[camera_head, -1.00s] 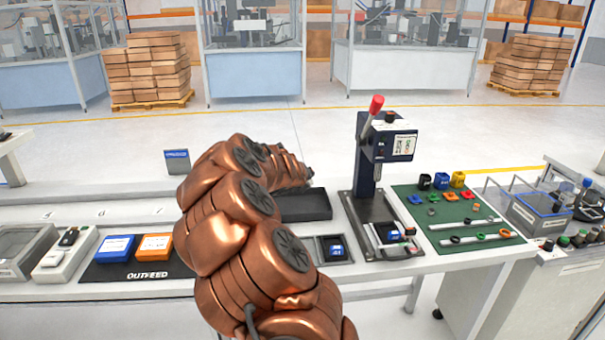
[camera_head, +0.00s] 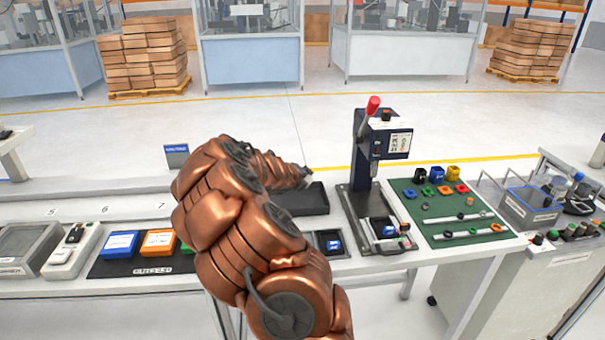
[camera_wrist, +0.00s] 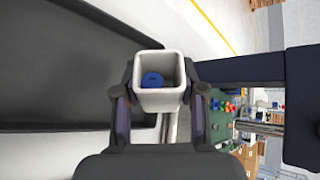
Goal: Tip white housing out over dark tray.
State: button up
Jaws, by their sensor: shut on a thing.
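The white housing (camera_wrist: 159,97) is a small square open box, held between the two fingers of my gripper (camera_wrist: 160,92) in the wrist view. Its open mouth faces the wrist camera, and a blue ring-like part (camera_wrist: 152,79) sits inside. The dark tray (camera_wrist: 60,70) fills the left of the wrist view, beside the housing. In the head view the dark tray (camera_head: 306,203) lies on the bench, partly behind my copper arm. My gripper (camera_head: 304,178) is at its far edge there, small, with the housing hard to make out.
A press (camera_head: 368,180) with a red-knobbed lever stands right of the tray. A green mat (camera_head: 455,232) with coloured parts lies farther right. A small dark bin (camera_head: 332,243) with a blue part is in front. The outfeed mat (camera_head: 140,269) with coloured boxes is left.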

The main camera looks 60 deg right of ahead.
jog(key=shift+s+f+n+g+h+p, duration=0.25)
jog(key=shift+f+n+g+p, duration=0.4)
jog(key=shift+p, duration=1.35)
jog(key=shift+f+n+g+p, duration=0.15)
jog(key=shift+n+g+p, duration=0.3)
jog(key=shift+p, duration=0.35)
jog(key=shift+d+f+n+g+h+p, duration=0.1)
jog(key=shift+f+n+g+h+p, duration=0.4)
jog(key=shift+p, duration=0.7)
jog(key=shift+f, duration=0.1)
notch_tip(320, 180, up, 2)
jog(key=shift+r+p, duration=0.15)
jog(key=shift+p, duration=0.85)
notch_tip(320, 180, down, 2)
jog(key=shift+f+b, duration=0.25)
jog(key=shift+b, duration=0.3)
jog(key=shift+r, duration=0.1)
